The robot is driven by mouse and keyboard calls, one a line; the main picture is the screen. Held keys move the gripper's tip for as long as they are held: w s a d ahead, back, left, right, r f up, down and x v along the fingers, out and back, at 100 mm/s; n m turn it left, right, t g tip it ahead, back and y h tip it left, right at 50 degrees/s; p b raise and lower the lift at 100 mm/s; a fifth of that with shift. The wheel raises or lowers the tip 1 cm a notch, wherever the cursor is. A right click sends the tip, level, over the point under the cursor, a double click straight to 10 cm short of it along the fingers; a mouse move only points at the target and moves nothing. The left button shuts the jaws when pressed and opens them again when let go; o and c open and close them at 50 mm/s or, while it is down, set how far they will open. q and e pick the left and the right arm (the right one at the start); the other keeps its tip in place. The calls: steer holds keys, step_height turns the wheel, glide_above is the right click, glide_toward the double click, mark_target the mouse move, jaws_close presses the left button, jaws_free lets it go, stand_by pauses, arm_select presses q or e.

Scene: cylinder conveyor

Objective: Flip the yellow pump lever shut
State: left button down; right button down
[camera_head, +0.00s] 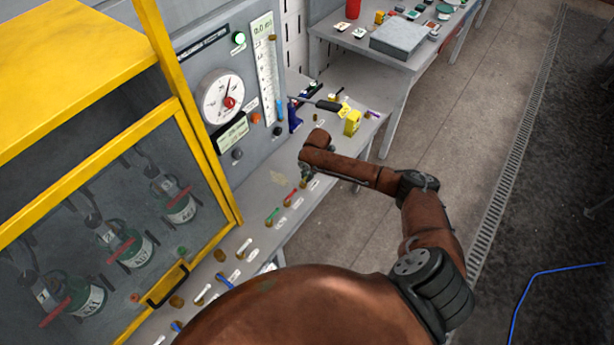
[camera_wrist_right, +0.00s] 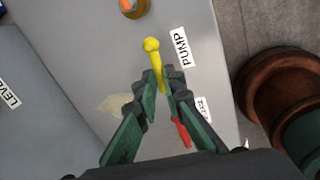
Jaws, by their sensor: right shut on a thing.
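The yellow pump lever (camera_wrist_right: 152,46) shows in the wrist view as a slim bar with a round knob, beside a white "PUMP" label (camera_wrist_right: 181,48) on the grey bench top. My right gripper (camera_wrist_right: 160,78) has its two fingers on either side of the lever's bar, shut on it below the knob. In the head view my right gripper (camera_head: 305,172) points down at the bench ledge, and I cannot make out the lever there. My left gripper is not in view.
A red lever (camera_wrist_right: 181,132) lies close beside the right finger. An orange-topped brass fitting (camera_wrist_right: 133,6) stands beyond the yellow knob. A gauge panel (camera_head: 196,62) rises behind.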

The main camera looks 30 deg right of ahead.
steer(key=shift+n, duration=0.9)
steer(key=c, duration=2)
jaws_free()
steer(key=shift+w, duration=0.1)
steer(key=shift+r, duration=0.1)
steer(key=r, duration=0.4)
steer(key=s+r, duration=0.1)
steer(key=r, duration=0.2)
steer(key=s+d+r, duration=0.1)
steer(key=r, duration=0.3)
steer(key=shift+s+r, duration=0.1)
steer(key=shift+r, duration=0.2)
